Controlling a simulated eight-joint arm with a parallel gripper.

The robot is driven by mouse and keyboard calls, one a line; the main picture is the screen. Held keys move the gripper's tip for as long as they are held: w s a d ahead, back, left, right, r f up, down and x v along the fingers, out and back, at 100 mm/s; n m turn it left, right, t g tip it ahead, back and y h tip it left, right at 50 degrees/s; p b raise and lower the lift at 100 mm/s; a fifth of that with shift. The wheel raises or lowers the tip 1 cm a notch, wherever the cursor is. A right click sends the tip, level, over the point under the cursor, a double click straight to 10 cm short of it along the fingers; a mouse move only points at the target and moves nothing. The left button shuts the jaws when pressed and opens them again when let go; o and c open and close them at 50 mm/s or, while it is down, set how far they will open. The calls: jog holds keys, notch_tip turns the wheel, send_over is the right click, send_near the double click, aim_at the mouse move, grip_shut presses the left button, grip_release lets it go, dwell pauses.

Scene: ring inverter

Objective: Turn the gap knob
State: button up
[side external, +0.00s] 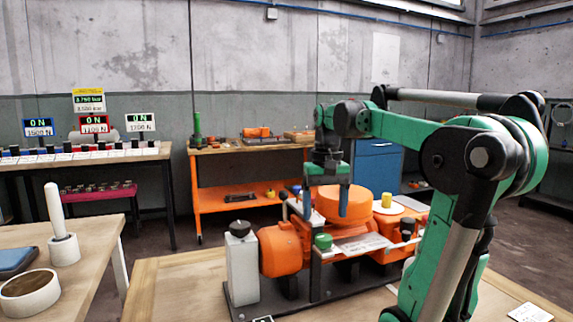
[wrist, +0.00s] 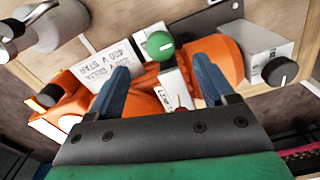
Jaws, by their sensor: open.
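I cannot tell for sure which knob is the gap knob. A green knob (side external: 323,241) sits at the front of the orange machine; it shows in the wrist view (wrist: 159,46) with a white pointer line. A black knob (side external: 240,228) tops a grey upright box (side external: 242,268) at the machine's left; in the wrist view it is at the right (wrist: 280,71), also with a white mark. My gripper (side external: 325,206) points down above the machine, its blue fingers apart and empty. In the wrist view the gripper (wrist: 161,66) has the green knob just beyond its fingertips, not touching.
The orange motor (side external: 283,250) and a large orange drum (side external: 343,203) stand close to the fingers. A white label plate (side external: 362,244) lies beside the green knob. A yellow cylinder (side external: 386,200) stands at right. The wooden table (side external: 180,288) is bare at front left.

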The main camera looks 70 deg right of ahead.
aim_at(323, 236)
jog(key=shift+f, duration=2.65)
grip_shut()
jog(key=shift+m, duration=1.5)
grip_release()
jog(key=shift+r, duration=2.85)
